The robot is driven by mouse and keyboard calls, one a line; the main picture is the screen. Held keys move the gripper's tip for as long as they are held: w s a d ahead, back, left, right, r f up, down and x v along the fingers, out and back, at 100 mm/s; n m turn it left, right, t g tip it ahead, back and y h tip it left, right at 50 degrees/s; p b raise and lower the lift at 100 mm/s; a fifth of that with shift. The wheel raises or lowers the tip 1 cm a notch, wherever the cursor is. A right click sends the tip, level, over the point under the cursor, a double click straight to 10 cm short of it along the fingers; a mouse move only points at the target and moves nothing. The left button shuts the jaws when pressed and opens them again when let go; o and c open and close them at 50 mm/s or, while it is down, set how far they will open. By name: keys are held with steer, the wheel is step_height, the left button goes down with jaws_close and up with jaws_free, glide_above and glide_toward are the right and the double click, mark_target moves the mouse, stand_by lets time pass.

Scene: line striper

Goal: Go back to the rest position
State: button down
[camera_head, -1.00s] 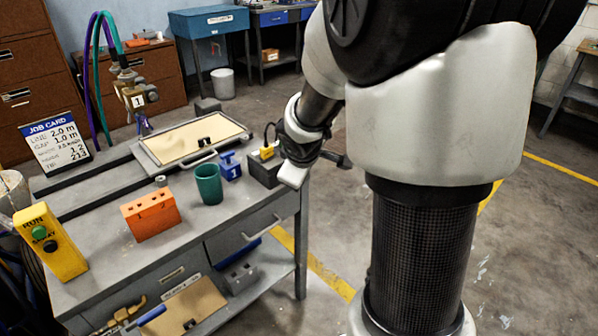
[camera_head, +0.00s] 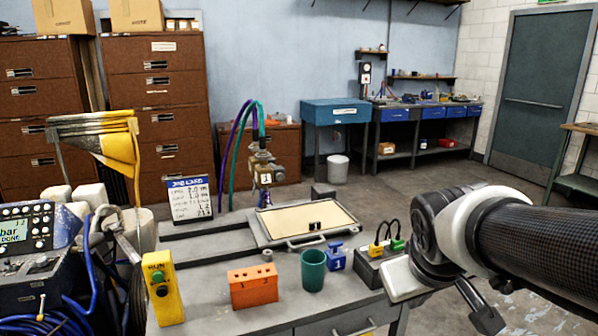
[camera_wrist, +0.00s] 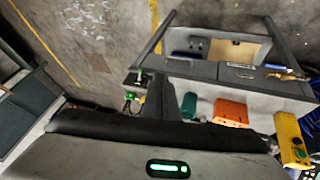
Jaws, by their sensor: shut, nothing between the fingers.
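My arm reaches in from the right in the head view. My gripper (camera_head: 486,318) hangs at its end, to the right of the workbench (camera_head: 215,310), its dark fingers pointing down and right. In the wrist view the fingers (camera_wrist: 160,88) stand together as one dark block, shut and empty. My white hand partly hides the bench's right corner in the head view. The gripper's exact gap to the bench is hard to tell.
The bench holds an orange block (camera_head: 253,286), a green cup (camera_head: 313,270), a blue block (camera_head: 336,257), a tray (camera_head: 265,237), a yellow RUN box (camera_head: 163,287) and a dark box with plugs (camera_head: 372,270). Open floor (camera_head: 440,172) lies behind my arm.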

steer(key=s+a+r+m+y+p, duration=0.1)
steer(key=s+a+r, duration=0.15)
steer(key=s, duration=0.25)
steer(key=s+a+r+m+y+p, duration=0.1)
steer(key=s+a, duration=0.2)
steer(key=s, duration=0.2)
step_height(320, 180, up, 17)
steer(key=p, duration=1.6)
steer(key=shift+w+f, duration=0.15)
steer(key=shift+w, duration=0.2)
steer(key=shift+a, duration=0.1)
